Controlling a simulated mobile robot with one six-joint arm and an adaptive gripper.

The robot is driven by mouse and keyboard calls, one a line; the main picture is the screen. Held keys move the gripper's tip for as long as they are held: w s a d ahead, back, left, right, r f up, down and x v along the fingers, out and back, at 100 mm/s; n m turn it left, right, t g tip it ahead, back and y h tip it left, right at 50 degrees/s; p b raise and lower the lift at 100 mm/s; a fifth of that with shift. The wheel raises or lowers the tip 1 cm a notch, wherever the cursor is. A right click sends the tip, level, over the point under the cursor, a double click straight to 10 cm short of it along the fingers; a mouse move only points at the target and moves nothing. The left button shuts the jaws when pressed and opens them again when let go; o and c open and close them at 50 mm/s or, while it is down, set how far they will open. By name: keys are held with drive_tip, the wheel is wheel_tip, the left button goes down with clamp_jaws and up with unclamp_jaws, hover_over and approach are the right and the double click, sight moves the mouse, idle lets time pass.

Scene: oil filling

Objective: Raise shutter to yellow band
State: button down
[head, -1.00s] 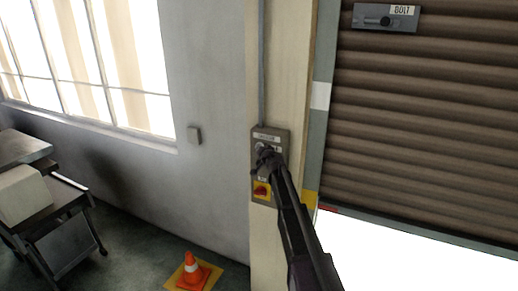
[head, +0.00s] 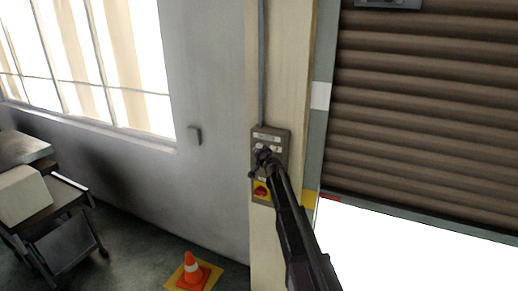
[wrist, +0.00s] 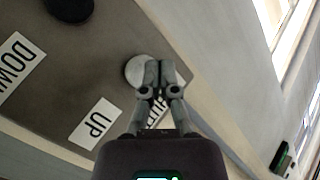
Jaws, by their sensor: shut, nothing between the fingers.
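The brown slatted shutter (head: 420,125) is part-way up, with bright open space below its bottom edge. A red mark (head: 331,198) at its lower left corner appears beside the yellow band (head: 310,199) on the guide rail. The grey control box (head: 270,137) is on the pillar left of the shutter. My gripper (head: 262,155) is shut and empty at the box. In the wrist view its fingertips (wrist: 155,85) cover part of a pale round button (wrist: 135,68), apparently touching it. The "UP" label (wrist: 96,123) lies beside that button; another label is partly hidden behind the fingers.
A red knob on a yellow plate (head: 262,190) sits low on the box. The wrist view shows a "DOWN" label (wrist: 14,65) and a dark button (wrist: 70,8). A traffic cone (head: 191,268) and cart (head: 60,215) stand at left.

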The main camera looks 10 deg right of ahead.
drive_tip(key=s+a, duration=0.1)
drive_tip(key=s, duration=0.1)
drive_tip(key=s+a, duration=0.2)
idle(0.8)
drive_tip(key=s+a+f+n+g+y+b, duration=0.2)
drive_tip(key=s+a+f+n+g+b, duration=0.25)
drive_tip(key=s+f, duration=0.6)
drive_tip(key=s+d+f+g+h+b, duration=0.1)
drive_tip(key=s+d+f+g+b, duration=0.1)
drive_tip(key=s+f, duration=0.5)
drive_tip(key=s+d+f+g+h+b, duration=0.1)
drive_tip(key=s+f+g+b, duration=0.4)
drive_tip(key=s, duration=1)
drive_tip(key=s+d+f+n+g+h+b, duration=0.1)
drive_tip(key=s+f+g+b, duration=0.3)
drive_tip(key=s+f, duration=0.5)
drive_tip(key=shift+s+d+f+g+h, duration=0.15)
drive_tip(key=shift+s+d+g+h, duration=0.2)
drive_tip(key=shift+s+d+h, duration=0.6)
drive_tip(key=shift+a, duration=0.2)
